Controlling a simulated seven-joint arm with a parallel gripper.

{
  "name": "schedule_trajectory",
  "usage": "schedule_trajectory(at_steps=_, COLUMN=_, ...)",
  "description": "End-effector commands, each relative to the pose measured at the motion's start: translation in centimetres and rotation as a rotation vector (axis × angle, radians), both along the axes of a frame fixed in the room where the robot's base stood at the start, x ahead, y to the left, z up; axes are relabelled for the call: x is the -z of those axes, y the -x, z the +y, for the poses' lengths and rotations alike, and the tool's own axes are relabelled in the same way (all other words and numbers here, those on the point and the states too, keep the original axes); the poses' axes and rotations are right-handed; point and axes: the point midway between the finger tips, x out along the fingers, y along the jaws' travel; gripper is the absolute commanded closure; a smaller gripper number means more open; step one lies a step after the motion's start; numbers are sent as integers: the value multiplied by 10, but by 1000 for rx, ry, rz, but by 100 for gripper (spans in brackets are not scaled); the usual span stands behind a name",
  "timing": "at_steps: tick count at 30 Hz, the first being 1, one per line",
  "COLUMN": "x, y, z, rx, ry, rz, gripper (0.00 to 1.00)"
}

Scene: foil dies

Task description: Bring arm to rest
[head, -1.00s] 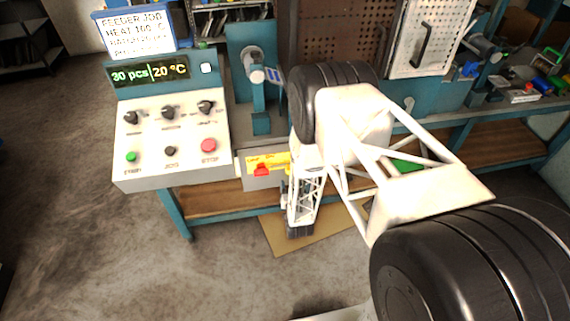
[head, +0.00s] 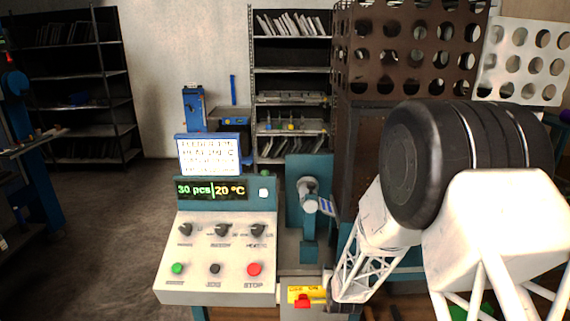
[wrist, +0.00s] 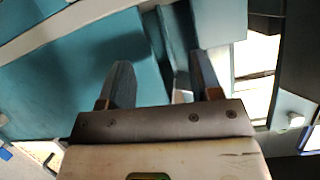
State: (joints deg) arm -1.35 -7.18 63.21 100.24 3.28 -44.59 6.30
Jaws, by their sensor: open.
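My gripper (wrist: 165,82) shows in the wrist view with its two grey fingers apart and nothing between them. Teal machine surfaces lie beyond the fingers; I cannot tell their exact distance. In the head view my white arm with black joints fills the right side. Its lattice link slants down to the left beside the press, and the gripper itself is not visible there. The control panel (head: 218,262) stands left of the arm. Its display (head: 212,190) reads 30 pcs and 20 °C.
A teal press (head: 308,225) stands right of the panel. A red switch (head: 309,301) on a yellow label sits close to my arm's lattice link. A brown perforated panel (head: 345,130) rises behind. Shelves (head: 262,110) stand at the back. The floor at left is open.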

Motion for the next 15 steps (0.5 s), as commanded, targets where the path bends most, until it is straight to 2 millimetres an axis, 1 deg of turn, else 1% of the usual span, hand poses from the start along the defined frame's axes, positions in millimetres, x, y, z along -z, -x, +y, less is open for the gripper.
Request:
schedule_trajectory(at_steps=1, x=-24, y=1, z=0, rx=-3, ry=1, rz=26, gripper=42)
schedule_trajectory(at_steps=5, x=-72, y=14, z=-1, rx=-13, ry=6, rz=117, gripper=42)
schedule_trajectory(at_steps=6, x=-87, y=19, z=-1, rx=-17, ry=8, rz=144, gripper=42)
schedule_trajectory(at_steps=8, x=-108, y=29, z=-1, rx=-22, ry=11, rz=187, gripper=42)
schedule_trajectory(at_steps=9, x=-122, y=37, z=-2, rx=-25, ry=14, rz=214, gripper=42)
schedule_trajectory(at_steps=11, x=-143, y=49, z=-2, rx=-31, ry=17, rz=256, gripper=42)
schedule_trajectory(at_steps=12, x=-156, y=59, z=-2, rx=-34, ry=20, rz=284, gripper=42)
schedule_trajectory(at_steps=14, x=-176, y=74, z=-3, rx=-40, ry=23, rz=326, gripper=42)
schedule_trajectory(at_steps=15, x=-188, y=86, z=-3, rx=-42, ry=25, rz=354, gripper=42)
